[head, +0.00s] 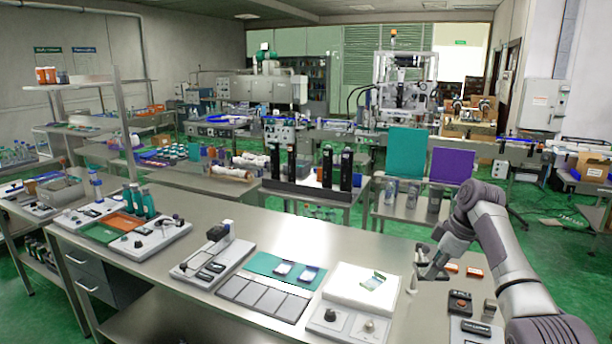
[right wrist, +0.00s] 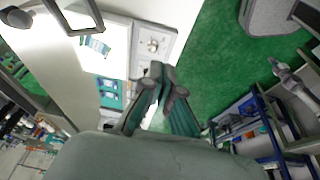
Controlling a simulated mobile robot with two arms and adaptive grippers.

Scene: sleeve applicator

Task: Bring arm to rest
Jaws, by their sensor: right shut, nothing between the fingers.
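My right arm (head: 490,240) comes in from the right of the head view and bends down over the right end of the long steel bench (head: 235,215). Its gripper (head: 428,270) hangs near the bench top, right of the white applicator unit (head: 358,292). In the right wrist view the gripper (right wrist: 160,78) has its fingertips together, with nothing held between them. The white unit also shows beyond the fingers in that view (right wrist: 117,45); a small green-and-white card (head: 373,281) lies on its top. My left gripper is not in view.
A teal mat (head: 262,262) with white pieces and grey panels lies left of the unit. Small orange and dark items (head: 460,302) sit on the bench close right of the gripper.

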